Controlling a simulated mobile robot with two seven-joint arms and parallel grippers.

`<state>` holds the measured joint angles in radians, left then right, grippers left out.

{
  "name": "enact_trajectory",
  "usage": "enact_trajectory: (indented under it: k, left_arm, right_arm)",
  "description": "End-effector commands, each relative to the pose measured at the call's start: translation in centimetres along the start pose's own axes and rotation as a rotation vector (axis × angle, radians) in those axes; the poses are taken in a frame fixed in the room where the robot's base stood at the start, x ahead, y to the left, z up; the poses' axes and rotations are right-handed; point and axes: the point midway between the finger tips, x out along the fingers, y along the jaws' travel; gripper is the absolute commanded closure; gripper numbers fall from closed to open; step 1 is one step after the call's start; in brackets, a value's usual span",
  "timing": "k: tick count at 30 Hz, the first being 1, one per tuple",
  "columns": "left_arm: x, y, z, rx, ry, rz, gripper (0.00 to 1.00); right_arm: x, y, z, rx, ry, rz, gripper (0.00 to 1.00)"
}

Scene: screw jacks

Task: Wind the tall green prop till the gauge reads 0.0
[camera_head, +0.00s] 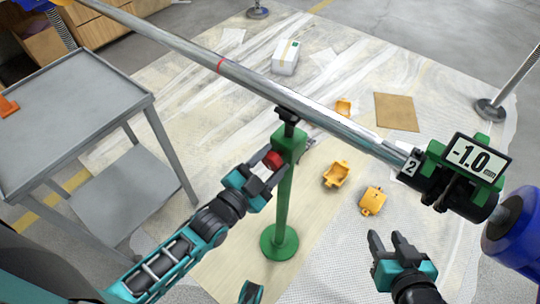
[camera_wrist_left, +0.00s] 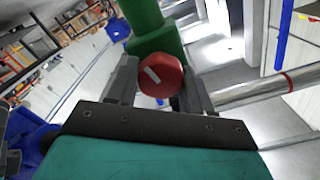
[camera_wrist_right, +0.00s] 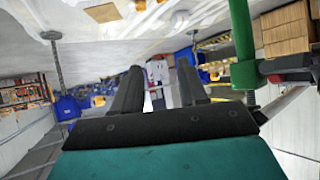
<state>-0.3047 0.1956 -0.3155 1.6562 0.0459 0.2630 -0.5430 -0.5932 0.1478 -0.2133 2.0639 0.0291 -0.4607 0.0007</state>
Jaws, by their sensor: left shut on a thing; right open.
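The tall green prop (camera_head: 284,200) stands upright on a round green foot, its black head under the long grey pipe (camera_head: 300,105). A red knob (camera_head: 273,160) sits on the side of its upper housing. The knob has a white mark in the left wrist view (camera_wrist_left: 160,76). My left gripper (camera_head: 264,168) is shut on the red knob, one finger on each side. The gauge (camera_head: 474,157) at the pipe's right end reads -1.0 mm. My right gripper (camera_head: 388,240) is open and empty, right of the prop and below the pipe.
A grey cart (camera_head: 75,110) stands at the left. Orange clamp pieces (camera_head: 372,200), a white box (camera_head: 286,56) and a cardboard sheet (camera_head: 396,111) lie on the floor sheeting. A blue cylinder (camera_head: 515,230) is at the right edge. A thin post (camera_head: 490,108) stands at the far right.

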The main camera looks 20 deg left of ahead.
Motion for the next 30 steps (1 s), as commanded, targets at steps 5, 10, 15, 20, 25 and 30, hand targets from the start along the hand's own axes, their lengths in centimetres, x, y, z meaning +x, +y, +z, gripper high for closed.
enact_trajectory:
  k: [5,10,15,20,25,30]
  left_arm:
    - [0.0,0.0,-0.3,0.090,0.003,-0.001,0.80]
    - [0.0,0.0,-0.2,0.142,0.005,-0.002,0.80]
    - [0.0,0.1,-0.2,0.163,0.005,-0.002,0.80]
    - [0.1,0.1,-0.2,0.166,0.006,-0.002,0.80]
    - [0.1,0.1,-0.2,0.165,0.006,-0.002,0.80]
    - [0.1,0.1,-0.2,0.164,0.005,-0.001,0.37]
  right_arm:
    - [-0.2,0.4,0.3,-0.002,-0.011,0.010,0.57]
    - [-0.4,0.7,0.5,-0.002,-0.017,0.017,0.57]
    - [-0.5,0.8,0.7,-0.001,-0.018,0.020,0.57]
    - [-0.6,0.7,0.8,-0.001,-0.020,0.019,0.57]
    - [-0.6,0.7,0.8,-0.002,-0.020,0.019,0.57]
    - [-0.5,0.6,0.8,-0.002,-0.022,0.016,0.57]
